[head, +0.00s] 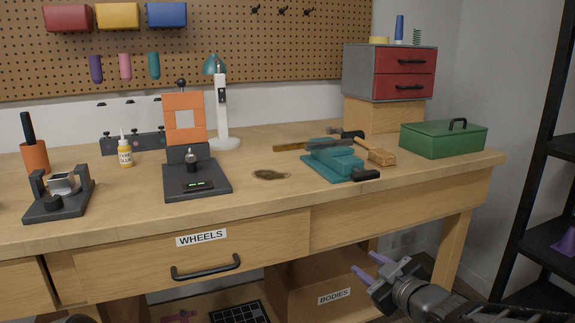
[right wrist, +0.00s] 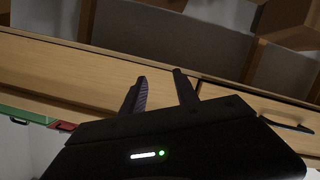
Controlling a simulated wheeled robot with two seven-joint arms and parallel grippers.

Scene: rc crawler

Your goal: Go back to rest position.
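My right gripper (head: 368,265) is low at the right of the head view, in front of the open space under the workbench (head: 270,215). Its two fingers point up and left and are apart with nothing between them. In the right wrist view the gripper (right wrist: 160,82) also shows parted, empty fingers, with the bench's wooden front behind them. My left gripper does not show in the head view.
A drawer labelled WHEELS (head: 205,255) is shut. A bin labelled BODIES (head: 315,285) is below the bench. A teal vise (head: 335,160), a green toolbox (head: 443,139) and an orange-topped press (head: 185,120) stand on top. A dark shelf rack (head: 535,165) is at right.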

